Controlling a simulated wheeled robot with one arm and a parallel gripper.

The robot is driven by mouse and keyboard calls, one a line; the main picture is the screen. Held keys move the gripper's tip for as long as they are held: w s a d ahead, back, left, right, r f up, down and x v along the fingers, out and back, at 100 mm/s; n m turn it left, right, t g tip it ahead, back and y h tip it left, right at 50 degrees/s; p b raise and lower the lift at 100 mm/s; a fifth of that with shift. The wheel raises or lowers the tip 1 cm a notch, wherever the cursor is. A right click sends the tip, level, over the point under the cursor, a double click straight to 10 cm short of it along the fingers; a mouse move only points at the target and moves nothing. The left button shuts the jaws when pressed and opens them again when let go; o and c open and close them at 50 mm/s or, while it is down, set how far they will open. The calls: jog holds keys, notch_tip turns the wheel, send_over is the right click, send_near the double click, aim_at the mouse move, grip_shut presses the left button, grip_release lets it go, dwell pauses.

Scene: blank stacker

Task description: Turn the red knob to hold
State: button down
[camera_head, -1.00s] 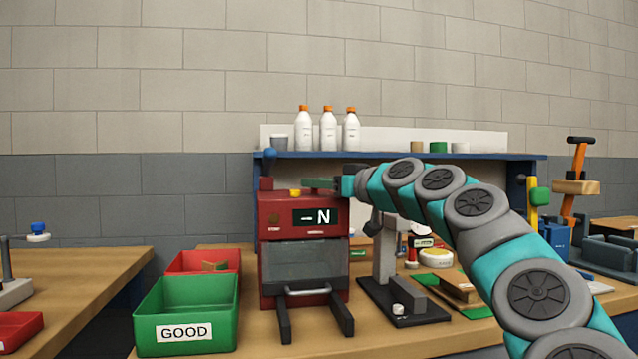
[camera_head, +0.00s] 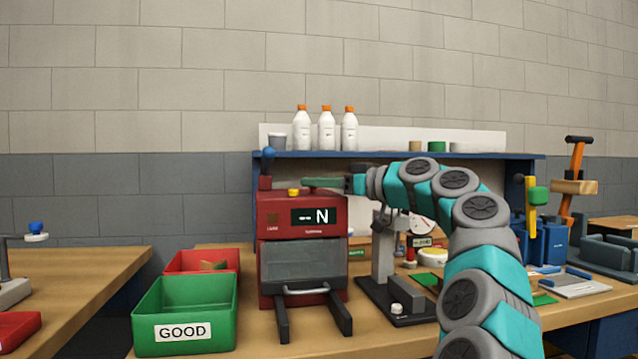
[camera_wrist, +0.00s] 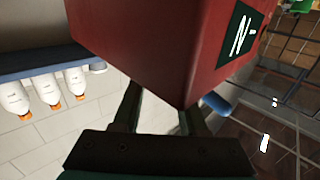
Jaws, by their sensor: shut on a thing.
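The red machine (camera_head: 283,252) stands on the bench, with a small display (camera_head: 316,216) on its upper front that reads a dash and "N". My gripper (camera_head: 308,183) reaches in from the right at the height of its top, with its green fingers pointing left. In the wrist view my gripper's two fingers (camera_wrist: 160,108) stand apart, and the red machine's corner (camera_wrist: 180,55) covers their tips. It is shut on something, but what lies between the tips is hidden. I cannot make out a red knob or any hold mark.
A blue shelf (camera_head: 400,156) with white bottles is behind. A green GOOD bin (camera_head: 186,304) is at the left, and a black stand (camera_head: 405,312) is at the right.

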dwell(0.5)
jog(key=shift+c, duration=2.3)
grip_release()
jog(key=shift+r, duration=0.1)
jog(key=shift+w+d+r, duration=0.1)
jog(key=shift+d+r, duration=0.05)
jog(key=shift+r, duration=1.45)
jog(key=s+d+b, duration=0.2)
jog(key=s+b, duration=0.2)
jog(key=s, duration=0.3)
jog(key=s+d+r+b, duration=0.1)
jog(key=s+d+b, duration=0.1)
jog(key=s, duration=0.6)
jog(key=shift+s+r+b, duration=0.3)
jog(key=shift+b, duration=0.6)
